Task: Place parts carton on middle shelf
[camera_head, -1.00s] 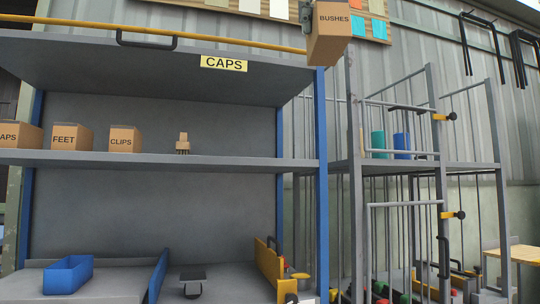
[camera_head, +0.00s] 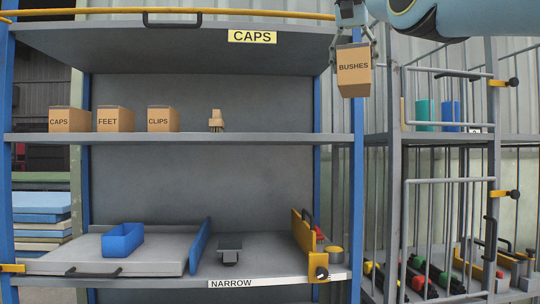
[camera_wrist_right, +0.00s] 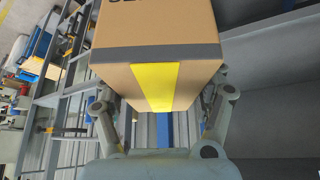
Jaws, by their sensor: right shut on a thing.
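The parts carton, a brown box marked BUSHES (camera_head: 354,70), hangs in my right gripper (camera_head: 355,42), which is shut on its upper sides. It is in front of the right end of the shelf unit, above the level of the middle shelf. In the right wrist view the carton (camera_wrist_right: 160,50) fills the top middle, with yellow tape down its face and a finger on each side. The middle shelf (camera_head: 260,139) holds cartons marked CAPS (camera_head: 70,120), FEET (camera_head: 115,120) and CLIPS (camera_head: 162,119) on its left. My left gripper is not in view.
A small brown block-like object (camera_head: 216,121) stands right of the CLIPS carton; the shelf right of it is clear. A blue upright (camera_head: 358,210) bounds the right end. The lower shelf holds a blue bin (camera_head: 123,240). A barred cage rack (camera_head: 445,182) stands at the right.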

